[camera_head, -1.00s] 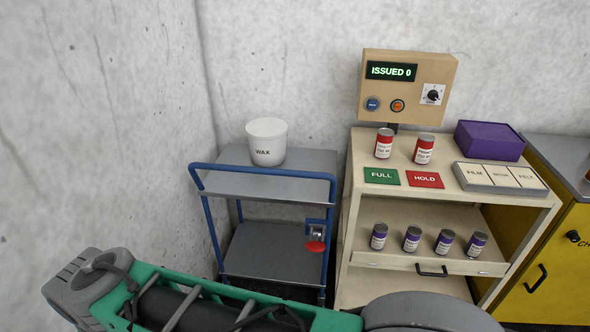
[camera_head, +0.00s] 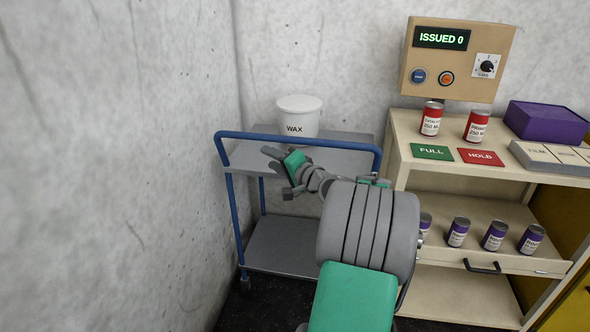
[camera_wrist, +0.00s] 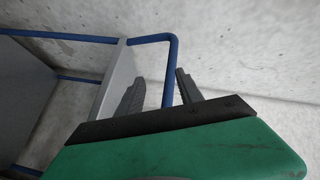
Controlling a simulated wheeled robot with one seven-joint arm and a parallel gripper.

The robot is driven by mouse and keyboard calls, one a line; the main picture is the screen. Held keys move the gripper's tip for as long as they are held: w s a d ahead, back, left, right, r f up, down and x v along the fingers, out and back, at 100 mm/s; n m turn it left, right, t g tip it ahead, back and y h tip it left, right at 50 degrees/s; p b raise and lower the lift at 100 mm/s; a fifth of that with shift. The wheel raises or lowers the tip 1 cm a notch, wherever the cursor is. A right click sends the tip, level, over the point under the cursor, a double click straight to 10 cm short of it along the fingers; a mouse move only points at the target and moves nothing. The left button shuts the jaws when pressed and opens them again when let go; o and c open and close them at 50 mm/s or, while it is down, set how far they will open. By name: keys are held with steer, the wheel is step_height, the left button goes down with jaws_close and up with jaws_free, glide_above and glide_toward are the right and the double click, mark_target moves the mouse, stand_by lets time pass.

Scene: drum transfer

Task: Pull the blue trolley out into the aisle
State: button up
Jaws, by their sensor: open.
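The blue trolley (camera_head: 231,190) stands against the left wall, with grey shelves and a blue tubular push handle (camera_head: 300,138) across its front. A white WAX tub (camera_head: 299,117) sits on its top shelf. My gripper (camera_head: 269,158) is open and empty, in front of the trolley just below the handle bar. In the wrist view, a bent blue handle bar (camera_wrist: 172,60) appears between the two open fingers (camera_wrist: 160,84); I cannot tell how deep it lies. My arm hides the trolley's right front side, including the red knob seen there earlier.
A beige shelf unit (camera_head: 400,128) stands close to the trolley's right, with red cans, purple-banded cans and a purple box (camera_head: 546,122). A control box (camera_head: 458,60) reading ISSUED 0 is above it. The concrete wall (camera_head: 130,180) is close on the left.

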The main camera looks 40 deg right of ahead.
mark_target(296, 143)
steer(key=s+d+m+t+h, duration=0.25)
steer(key=s+d+m, duration=0.2)
steer(key=d, duration=0.45)
steer(key=shift+n, duration=0.35)
steer(key=w, duration=0.2)
steer(key=w+r, duration=0.1)
steer(key=w, duration=0.3)
steer(key=shift+w+d+r+b, duration=0.1)
steer(key=shift+d+r+b, duration=0.15)
steer(key=shift+b, duration=0.15)
steer(key=shift+w+d, duration=0.1)
steer(key=shift+w, duration=0.45)
steer(key=shift+c, duration=0.5)
jaws_close()
